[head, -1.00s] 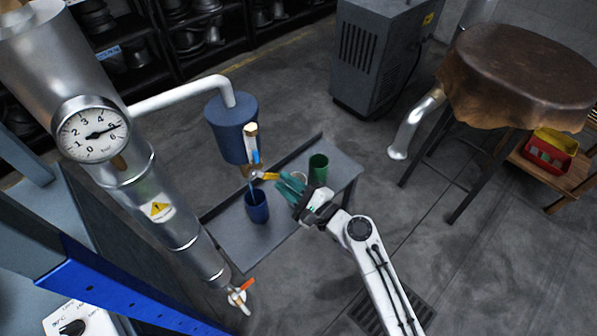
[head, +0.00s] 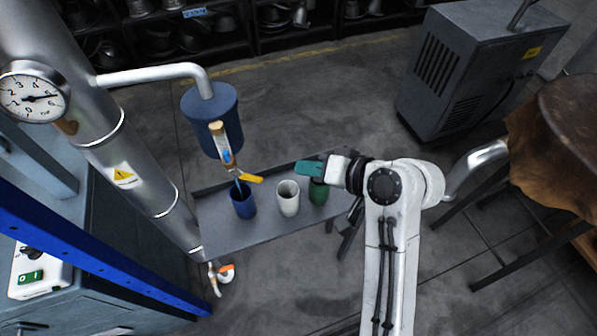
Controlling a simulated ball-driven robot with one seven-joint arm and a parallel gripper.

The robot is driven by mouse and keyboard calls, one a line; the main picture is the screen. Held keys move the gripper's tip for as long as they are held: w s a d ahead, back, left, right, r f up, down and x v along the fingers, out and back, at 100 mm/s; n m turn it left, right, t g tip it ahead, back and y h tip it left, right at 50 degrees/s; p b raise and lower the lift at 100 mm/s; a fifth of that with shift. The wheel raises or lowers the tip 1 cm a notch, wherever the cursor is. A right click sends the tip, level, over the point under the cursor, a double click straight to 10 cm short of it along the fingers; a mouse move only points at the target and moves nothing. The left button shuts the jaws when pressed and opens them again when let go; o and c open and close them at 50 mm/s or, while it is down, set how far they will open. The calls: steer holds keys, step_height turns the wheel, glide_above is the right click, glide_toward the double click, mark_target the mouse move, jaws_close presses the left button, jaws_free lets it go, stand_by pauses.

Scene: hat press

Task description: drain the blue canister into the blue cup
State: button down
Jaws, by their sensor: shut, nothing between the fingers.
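The blue canister (head: 205,128) hangs on a white pipe at left of centre in the head view. A sight tube (head: 219,140) on its front shows blue in its lower part. Below it is a tap with a yellow lever (head: 250,179) pointing right. A thin blue streak (head: 238,186) runs from the tap to the blue cup (head: 244,207), which stands upright under it. The cup's fill level is unclear. My gripper (head: 301,168), with teal fingers, is shut and empty. It is right of the lever, apart from it, above the green cup's side of the shelf.
A white cup (head: 288,204) and a green cup (head: 318,194) stand right of the blue cup on the grey shelf (head: 270,232). A steel column with a gauge (head: 33,92) stands at left. A grey cabinet (head: 470,75) and a leather-topped stand (head: 560,140) are at right.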

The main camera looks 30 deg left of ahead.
glide_above(256, 181)
steer(key=w+d, duration=0.3)
steer(key=d, duration=0.1)
step_height(256, 181, down, 5)
steer(key=s+f+p, duration=0.1)
steer(key=s+a+f, duration=0.1)
steer(key=shift+s+a+f+p, duration=0.25)
steer(key=shift+a+f+p, duration=0.05)
steer(key=shift+f+p, duration=0.1)
steer(key=shift+f+m+y+b, duration=0.3)
steer(key=shift+b, duration=0.4)
steer(key=shift+f+g+y+b, duration=0.4)
steer(key=shift+f+b, duration=0.05)
steer(key=shift+b, duration=0.25)
steer(key=b, duration=0.1)
steer(key=f+m+y+b, duration=0.1)
steer(key=b, duration=0.1)
steer(key=shift+s+a+f+m+g, duration=0.2)
steer(key=shift+s+f+m+g, duration=0.1)
steer(key=shift+g, duration=0.1)
steer(key=m+y+b, duration=0.1)
steer(key=b, duration=0.1)
steer(key=s+a+f+m+y+b, duration=0.1)
steer(key=b, duration=0.1)
steer(key=shift+s+a+g+y, duration=0.1)
steer(key=shift+s+g+y, duration=0.05)
steer(key=shift+g+y, duration=0.2)
steer(key=shift+s+a+f, duration=0.1)
steer(key=shift+s, duration=0.05)
